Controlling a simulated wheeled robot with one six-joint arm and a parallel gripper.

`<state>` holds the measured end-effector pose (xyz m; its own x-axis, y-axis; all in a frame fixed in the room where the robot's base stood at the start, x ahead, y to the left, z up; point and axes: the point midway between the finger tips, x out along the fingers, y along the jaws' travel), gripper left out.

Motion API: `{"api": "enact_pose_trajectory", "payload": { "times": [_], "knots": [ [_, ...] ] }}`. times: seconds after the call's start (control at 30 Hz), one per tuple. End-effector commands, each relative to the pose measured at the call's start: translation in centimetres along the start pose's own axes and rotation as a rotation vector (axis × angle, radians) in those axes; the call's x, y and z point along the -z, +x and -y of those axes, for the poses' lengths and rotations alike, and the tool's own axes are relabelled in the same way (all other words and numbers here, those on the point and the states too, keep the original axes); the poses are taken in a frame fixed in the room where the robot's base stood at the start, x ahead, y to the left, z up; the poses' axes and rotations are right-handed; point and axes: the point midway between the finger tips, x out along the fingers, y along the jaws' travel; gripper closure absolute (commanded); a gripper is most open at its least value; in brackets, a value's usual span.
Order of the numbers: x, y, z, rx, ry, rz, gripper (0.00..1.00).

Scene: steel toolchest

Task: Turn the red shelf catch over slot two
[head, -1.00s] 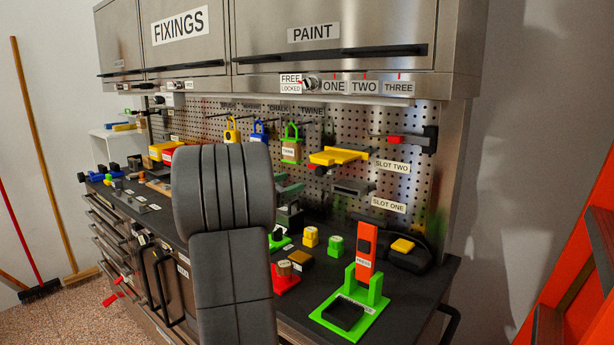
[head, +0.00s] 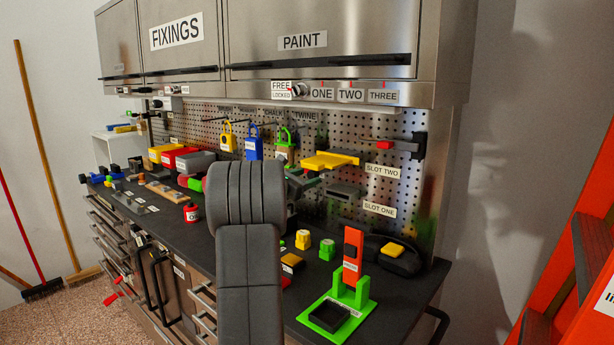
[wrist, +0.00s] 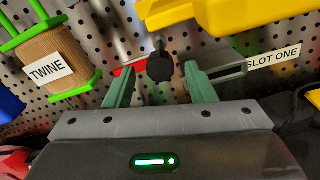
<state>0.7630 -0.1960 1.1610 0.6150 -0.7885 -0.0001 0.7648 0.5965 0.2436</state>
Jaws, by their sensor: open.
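A red catch (head: 385,145) with a black bracket (head: 419,146) at its right is on the pegboard, up and right of the yellow shelf (head: 332,161) and above the SLOT TWO label (head: 382,171). My gripper (wrist: 158,75) is open, its green fingers pointing at the pegboard below the yellow shelf (wrist: 190,12). A round black knob (wrist: 160,67) shows between the fingertips, with a small red bar (wrist: 130,67) to its left; I cannot tell whether the fingers touch it. In the head view my arm hides part of the gripper (head: 308,180).
A grey shelf (head: 345,190) is at SLOT ONE (head: 379,209), close to the right finger. The TWINE spool (wrist: 55,65) hangs left of the gripper. A green stand (head: 336,315) with an upright red piece (head: 352,255) is on the bench. An orange ladder (head: 570,260) stands at the right.

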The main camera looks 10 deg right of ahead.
Motion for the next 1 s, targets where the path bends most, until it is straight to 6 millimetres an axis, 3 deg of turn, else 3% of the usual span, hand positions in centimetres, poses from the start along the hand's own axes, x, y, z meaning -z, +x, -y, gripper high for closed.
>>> {"api": "enact_pose_trajectory", "payload": {
  "times": [0.4, 0.63, 1.0],
  "knots": [
    [0.02, 0.98, 0.00, 0.000, 0.000, 0.000, 0.50],
    [0.01, 0.96, 0.01, 0.000, 0.000, 0.000, 0.93],
    [0.28, 0.94, 0.10, 0.000, 0.052, 0.001, 0.95]
  ]
}}
